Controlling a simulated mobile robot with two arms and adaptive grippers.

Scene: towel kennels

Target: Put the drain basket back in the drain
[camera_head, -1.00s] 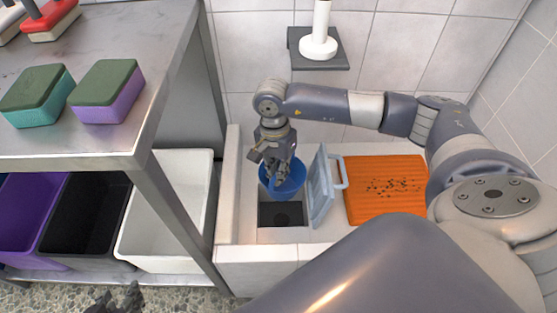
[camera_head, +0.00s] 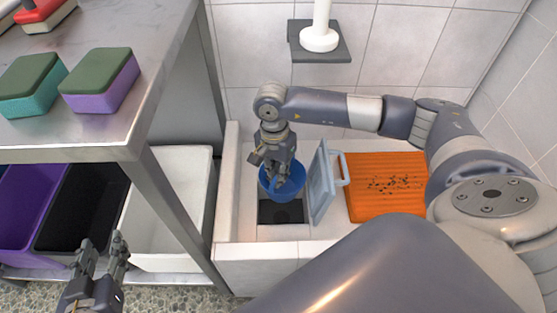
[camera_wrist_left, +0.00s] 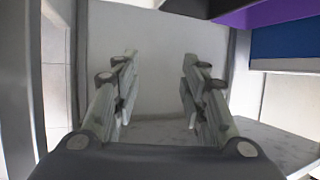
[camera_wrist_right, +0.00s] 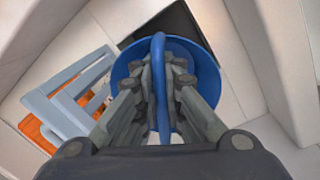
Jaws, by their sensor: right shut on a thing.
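In the right wrist view, my right gripper (camera_wrist_right: 160,90) is shut on the upright handle of the basket (camera_wrist_right: 205,70). The dark square drain opening (camera_head: 281,211) lies in the basin floor, just below and nearer than the basket in the picture. The grey-blue drain grate (camera_head: 322,184) stands tilted up at the opening's right side. My left gripper (camera_head: 103,258) is open and empty, low beside the shelf.
An orange slatted mat (camera_head: 386,190) with dark bits lies right of the grate. A low white basin wall (camera_head: 232,185) runs left of the drain. A metal table (camera_head: 110,140) with sponges (camera_head: 100,80) stands left, above purple, black and white bins (camera_head: 180,215).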

